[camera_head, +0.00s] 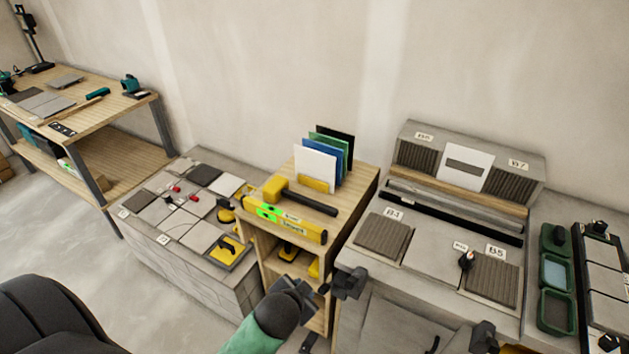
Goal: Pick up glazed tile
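Several upright tiles stand in a slotted wooden rack on the small wooden cabinet: a white tile (315,167), a blue tile (325,157), a green tile (335,150) and a black tile (341,141). I cannot tell which of them is the glazed tile. My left gripper (329,312) is in front of the cabinet, below its top and apart from the rack. Its dark fingers are spread with nothing visible between them. My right gripper (483,338) shows only in part at the bottom edge, in front of the right bench; its opening is cut off.
A yellow mallet (276,190) and yellow level (285,218) lie before the rack. A tiled block (197,271) stands left. The right bench (432,258) holds grey ribbed tiles (384,235) and a white panel (466,167). Green trays (556,310) lie farther right.

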